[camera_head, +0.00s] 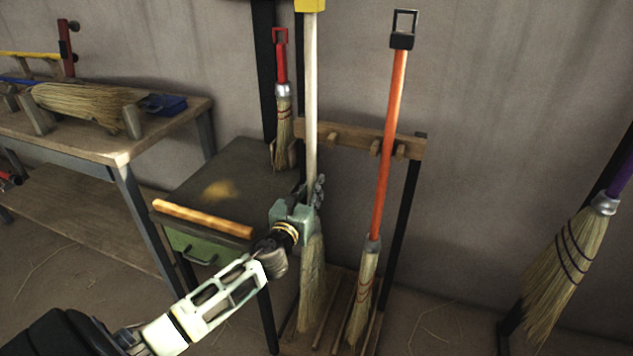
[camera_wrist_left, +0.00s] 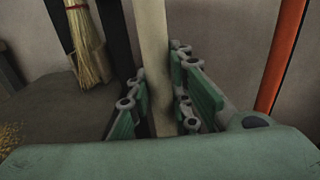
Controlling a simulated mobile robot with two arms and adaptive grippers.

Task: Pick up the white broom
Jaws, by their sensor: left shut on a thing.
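The white broom (camera_head: 311,110) stands upright in a wooden rack, with a yellow cap at the top of its pale handle and straw bristles below. My left gripper (camera_head: 312,192) is shut on the lower handle, just above the bristles. In the left wrist view the pale handle (camera_wrist_left: 154,60) runs between the green finger pads of the left gripper (camera_wrist_left: 160,105). Part of the broom's neck is hidden behind the gripper. My right gripper is in neither view.
An orange-handled broom (camera_head: 392,140) stands close on the right in the rack (camera_head: 360,142). A small red-handled broom (camera_head: 282,100) hangs behind. A green-drawer table (camera_head: 215,165) with a wooden stick (camera_head: 203,218) is left. A workbench (camera_head: 120,150) stands further left. A purple-handled broom (camera_head: 570,250) is far right.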

